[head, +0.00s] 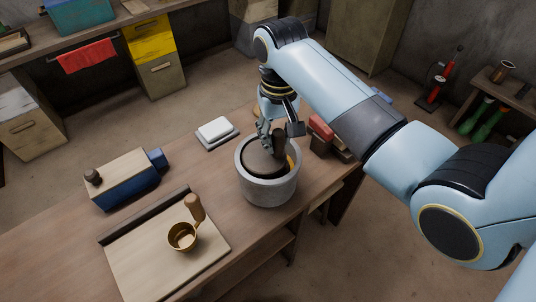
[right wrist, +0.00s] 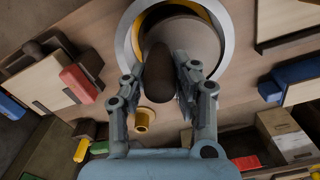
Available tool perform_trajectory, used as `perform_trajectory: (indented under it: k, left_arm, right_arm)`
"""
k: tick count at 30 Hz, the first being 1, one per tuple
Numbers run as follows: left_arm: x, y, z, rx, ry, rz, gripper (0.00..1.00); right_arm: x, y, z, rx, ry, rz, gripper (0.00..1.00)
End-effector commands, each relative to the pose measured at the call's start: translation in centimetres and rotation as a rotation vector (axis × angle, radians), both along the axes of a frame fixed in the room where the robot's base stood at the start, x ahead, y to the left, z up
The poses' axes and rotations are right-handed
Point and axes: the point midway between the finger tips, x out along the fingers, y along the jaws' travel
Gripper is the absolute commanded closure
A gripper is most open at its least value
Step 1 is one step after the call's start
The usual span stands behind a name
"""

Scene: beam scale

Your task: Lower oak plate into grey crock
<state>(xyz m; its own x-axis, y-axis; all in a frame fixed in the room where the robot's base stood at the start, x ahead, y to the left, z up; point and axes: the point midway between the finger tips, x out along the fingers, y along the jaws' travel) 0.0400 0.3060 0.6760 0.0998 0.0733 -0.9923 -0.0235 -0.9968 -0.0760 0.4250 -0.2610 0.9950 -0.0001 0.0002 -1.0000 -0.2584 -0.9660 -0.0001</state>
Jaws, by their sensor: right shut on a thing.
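The grey crock (head: 268,190) stands upright on the wooden bench, and its rim shows in the right wrist view (right wrist: 228,42). The oak plate (head: 260,162), a dark brown disc with an upright knob, lies within the outline of the crock's mouth. A yellow strip shows between plate and rim on one side, so the plate looks off-centre. I cannot tell its exact depth. My right gripper (head: 273,136) is above the crock, shut on the plate's knob, which shows between the fingers in the right wrist view (right wrist: 159,72). My left gripper is not in view.
A pale board (head: 160,255) with a brass cup (head: 182,237) lies front left. A blue-and-wood box (head: 128,183) is at left. A white block (head: 215,128) sits behind the crock, and red items (head: 321,127) stand close to its right.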

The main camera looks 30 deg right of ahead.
Motion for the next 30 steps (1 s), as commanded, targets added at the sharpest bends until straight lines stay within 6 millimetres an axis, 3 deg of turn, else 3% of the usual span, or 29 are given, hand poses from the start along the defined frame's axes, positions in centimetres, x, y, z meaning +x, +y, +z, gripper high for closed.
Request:
perform_trajectory:
  k: [30]
  left_arm:
    - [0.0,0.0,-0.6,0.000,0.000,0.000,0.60]
  right_arm:
    - [0.0,0.0,-1.4,0.000,0.000,0.000,1.00]
